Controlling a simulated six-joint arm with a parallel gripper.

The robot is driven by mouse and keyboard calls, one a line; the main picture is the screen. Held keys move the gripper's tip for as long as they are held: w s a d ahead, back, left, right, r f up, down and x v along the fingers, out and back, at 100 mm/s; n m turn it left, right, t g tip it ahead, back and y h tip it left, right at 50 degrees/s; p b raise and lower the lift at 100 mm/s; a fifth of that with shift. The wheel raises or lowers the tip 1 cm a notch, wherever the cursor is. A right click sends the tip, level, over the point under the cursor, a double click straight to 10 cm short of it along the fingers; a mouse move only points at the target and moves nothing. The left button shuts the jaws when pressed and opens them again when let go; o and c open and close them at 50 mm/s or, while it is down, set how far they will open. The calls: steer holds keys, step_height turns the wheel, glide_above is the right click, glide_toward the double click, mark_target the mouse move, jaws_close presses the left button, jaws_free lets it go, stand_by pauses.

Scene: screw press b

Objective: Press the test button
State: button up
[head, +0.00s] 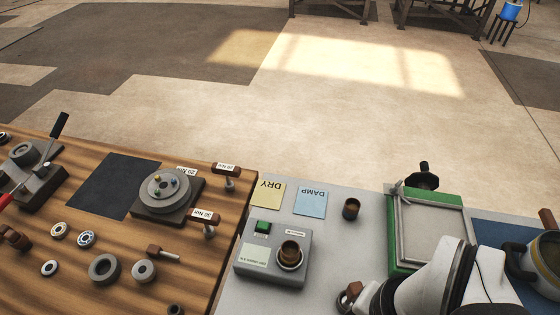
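A small label lies just below the button, too small to read. A brown cup (290,248) stands in a round holder at the right of the same box. A pale printed label (255,257) is on the box's lower left. My white arm comes in at the bottom right, to the right of the box and apart from it. My gripper cannot be made out in this view. Nothing covers the button.
Yellow DRY (267,194) and blue DAMP (311,203) cards lie behind the box, beside a small brown cup (351,209). A green-framed press (455,199) stands right. A brown ringed part (349,297) sits near my arm. The wooden bench (221,255) left holds tools and rings.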

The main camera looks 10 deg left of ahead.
jaws_close()
stand_by(1.4)
